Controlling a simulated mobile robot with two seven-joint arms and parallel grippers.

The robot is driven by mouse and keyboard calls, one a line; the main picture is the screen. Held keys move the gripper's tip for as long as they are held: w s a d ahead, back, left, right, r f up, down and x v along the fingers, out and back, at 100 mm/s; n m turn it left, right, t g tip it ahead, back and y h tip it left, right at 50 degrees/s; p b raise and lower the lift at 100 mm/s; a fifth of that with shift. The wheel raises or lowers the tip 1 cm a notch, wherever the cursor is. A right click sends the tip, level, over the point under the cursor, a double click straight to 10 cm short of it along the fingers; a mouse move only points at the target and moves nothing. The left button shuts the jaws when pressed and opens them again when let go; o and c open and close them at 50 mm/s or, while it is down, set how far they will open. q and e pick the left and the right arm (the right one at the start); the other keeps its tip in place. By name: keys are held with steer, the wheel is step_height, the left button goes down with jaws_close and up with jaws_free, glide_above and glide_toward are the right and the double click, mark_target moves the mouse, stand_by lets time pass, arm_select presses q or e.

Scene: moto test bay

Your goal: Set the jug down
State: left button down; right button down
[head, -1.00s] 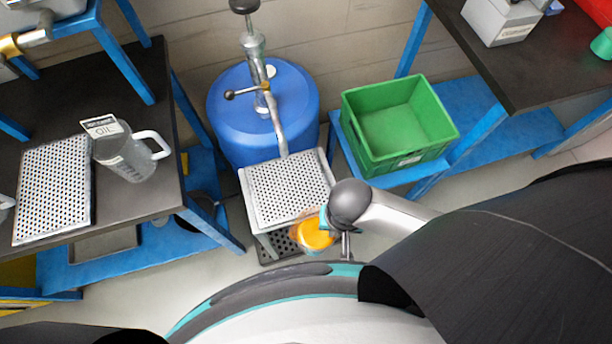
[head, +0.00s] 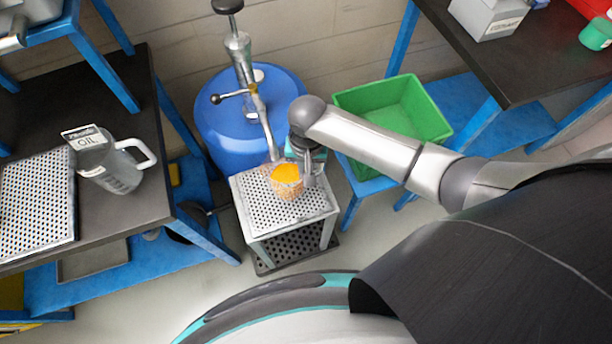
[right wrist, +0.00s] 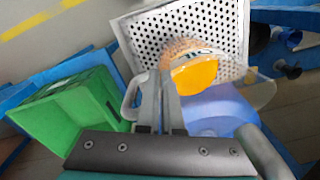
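A clear jug with orange contents (head: 287,181) is over the perforated top of a small metal stand (head: 312,205), in front of the blue drum. My right gripper (head: 310,172) is at the jug's right side. In the right wrist view the jug (right wrist: 195,76) is beside my right gripper's fingers (right wrist: 160,95), which are close together at its pale handle (right wrist: 131,95). The fingers partly hide the handle. I cannot tell whether the jug's base touches the stand. My left gripper is not in view.
A blue drum (head: 225,125) with a pump and spout stands behind the stand. A green crate (head: 435,125) is to the right. Another clear jug (head: 118,172), empty-looking, stands by an OIL sign (head: 87,137) on the dark left table (head: 135,205).

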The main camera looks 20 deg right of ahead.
steer(key=shift+s+f+b, duration=0.1)
steer(key=shift+f+b, duration=0.3)
steer(key=shift+f, duration=1.2)
steer(key=c, duration=1.5)
jaws_free()
steer(key=shift+f, duration=0.15)
steer(key=shift+c, duration=0.2)
steer(key=o, duration=0.5)
steer(key=shift+c, duration=0.2)
step_height(320, 180, up, 12)
steer(key=p, duration=0.3)
steer(key=shift+d+p, duration=0.15)
steer(key=shift+p, duration=0.25)
steer(key=shift+s, duration=0.15)
